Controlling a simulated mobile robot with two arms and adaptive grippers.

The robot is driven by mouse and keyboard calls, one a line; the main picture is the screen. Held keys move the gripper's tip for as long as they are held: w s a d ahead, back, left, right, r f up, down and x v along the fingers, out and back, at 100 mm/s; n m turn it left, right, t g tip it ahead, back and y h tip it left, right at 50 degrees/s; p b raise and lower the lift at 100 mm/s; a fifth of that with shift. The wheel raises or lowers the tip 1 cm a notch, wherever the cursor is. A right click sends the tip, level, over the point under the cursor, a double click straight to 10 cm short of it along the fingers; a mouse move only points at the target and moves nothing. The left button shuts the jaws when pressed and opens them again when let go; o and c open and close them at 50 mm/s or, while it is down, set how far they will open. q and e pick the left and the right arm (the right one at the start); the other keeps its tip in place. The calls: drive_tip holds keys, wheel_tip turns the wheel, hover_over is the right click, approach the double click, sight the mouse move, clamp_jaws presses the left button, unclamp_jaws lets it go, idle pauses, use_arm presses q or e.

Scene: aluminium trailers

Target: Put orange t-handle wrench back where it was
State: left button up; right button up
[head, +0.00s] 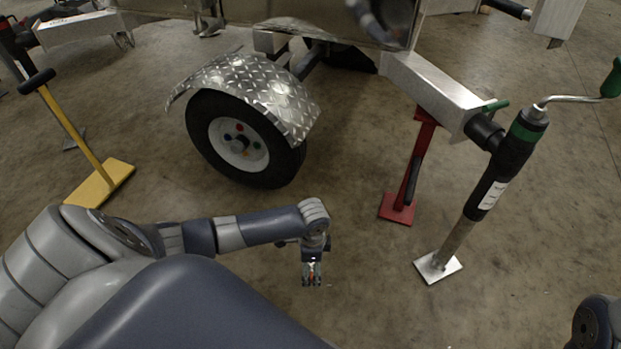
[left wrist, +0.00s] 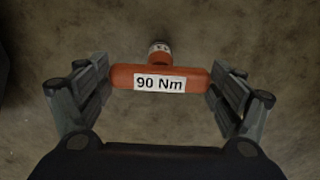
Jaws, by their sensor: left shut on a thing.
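The orange t-handle wrench (left wrist: 196,79) is in my left gripper (left wrist: 160,80), seen in the left wrist view. Its bar lies across between the two fingers, with a white "90 Nm" label on it. Its shaft points away from the camera, and most of it is hidden behind the bar. In the head view my left gripper (head: 312,278) hangs pointing down over the concrete floor, in front of the trailer wheel, with a small bit of orange showing between its fingers. My right gripper is not visible; only a part of my right arm shows at the lower right edge.
A trailer wheel (head: 271,165) with several coloured nuts stands under a diamond-plate fender (head: 245,85). A red stand (head: 397,210) and a jack with a white foot (head: 438,268) are to the right. A yellow stand (head: 101,183) is at left. The floor between is clear.

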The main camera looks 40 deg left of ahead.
use_arm(q)
drive_tip(key=o, duration=1.4)
drive_tip(key=shift+c, duration=0.2)
